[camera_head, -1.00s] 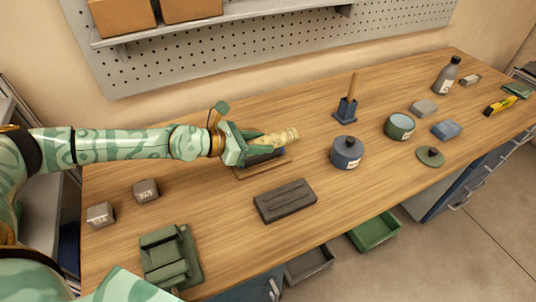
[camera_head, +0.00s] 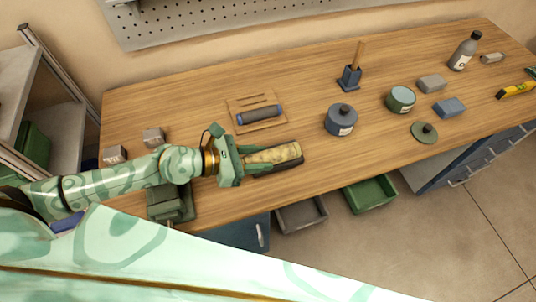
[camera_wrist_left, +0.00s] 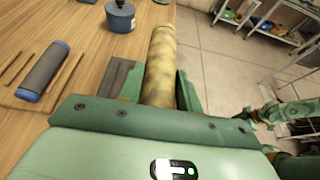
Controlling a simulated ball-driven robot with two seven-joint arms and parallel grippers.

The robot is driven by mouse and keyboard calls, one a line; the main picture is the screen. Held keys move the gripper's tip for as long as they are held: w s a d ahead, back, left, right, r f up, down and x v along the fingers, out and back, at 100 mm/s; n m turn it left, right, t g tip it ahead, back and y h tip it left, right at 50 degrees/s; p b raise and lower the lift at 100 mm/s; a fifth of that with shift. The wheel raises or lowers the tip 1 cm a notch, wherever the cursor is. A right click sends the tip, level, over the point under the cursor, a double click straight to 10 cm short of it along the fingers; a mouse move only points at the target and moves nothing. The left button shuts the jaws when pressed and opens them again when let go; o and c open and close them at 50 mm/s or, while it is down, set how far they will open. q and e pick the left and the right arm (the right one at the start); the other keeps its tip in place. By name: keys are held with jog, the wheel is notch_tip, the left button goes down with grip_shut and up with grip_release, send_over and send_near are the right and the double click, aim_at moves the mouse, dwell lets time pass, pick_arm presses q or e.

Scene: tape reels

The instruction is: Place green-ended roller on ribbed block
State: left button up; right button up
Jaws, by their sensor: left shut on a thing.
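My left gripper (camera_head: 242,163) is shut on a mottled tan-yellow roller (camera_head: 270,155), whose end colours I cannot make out. The roller also shows in the left wrist view (camera_wrist_left: 160,62), pointing away between the fingers. The dark grey ribbed block (camera_head: 282,168) lies on the workbench under and beside the held roller, mostly hidden by it. In the wrist view the block (camera_wrist_left: 118,75) shows to the left of the roller. I cannot tell whether roller and block touch. My right gripper (camera_wrist_left: 247,115) seems to show small at the right of the wrist view, its jaws unclear.
A dark roller with blue ends (camera_head: 260,114) lies on a wooden rack (camera_head: 240,103) behind the gripper. A green stand (camera_head: 172,205) is near the front edge, with open drawers below. The bench between pot and rack is clear.

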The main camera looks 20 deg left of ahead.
pick_arm(q)
jog(key=w+f+b, duration=0.2)
jog(key=w+f, duration=0.1)
jog(key=w+f+b, duration=0.3)
jog(key=w, duration=0.1)
jog(key=shift+w+a+f, duration=0.15)
jog(key=shift+a+f, duration=0.05)
jog(key=shift+f, duration=0.05)
jog(key=shift+w+f+b, duration=0.4)
jog(key=shift+w+b, duration=0.05)
jog(key=shift+b, duration=0.05)
jog(key=f, duration=0.1)
jog(key=f+b, duration=0.2)
jog(key=shift+w+f, duration=0.25)
jog(key=shift+a, duration=0.1)
jog(key=o, duration=1.1)
